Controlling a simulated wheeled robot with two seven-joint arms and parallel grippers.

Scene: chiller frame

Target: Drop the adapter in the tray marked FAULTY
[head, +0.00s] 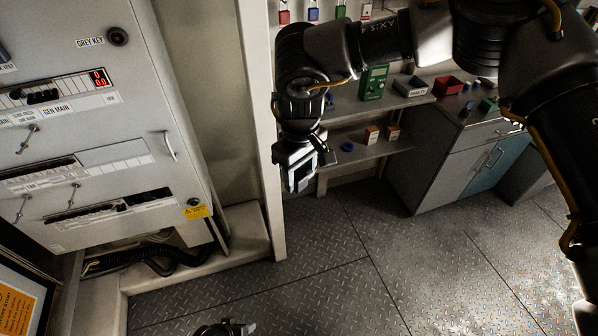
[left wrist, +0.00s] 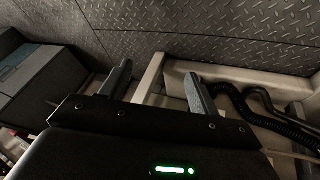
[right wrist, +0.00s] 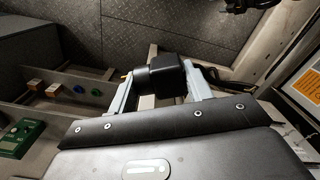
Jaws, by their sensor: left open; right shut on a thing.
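The adapter (right wrist: 166,74) is a black block with a cylindrical part. In the right wrist view it sits between the fingers of my right gripper (right wrist: 158,84), which is shut on it. In the head view my right gripper (head: 302,172) hangs in the air left of the shelves, and the adapter is hard to make out. The tray marked FAULTY (head: 411,92) appears to be the grey tray with a white label on the upper shelf, right of and above my right gripper. My left gripper (left wrist: 158,88) is open and empty, with fingers apart over the floor area.
A green box (head: 373,82) and a red bin (head: 448,86) stand near the grey tray. The lower shelf (head: 375,146) holds small orange boxes and a blue ring. A frame post (head: 262,120) and the grey cabinet (head: 150,60) stand at left.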

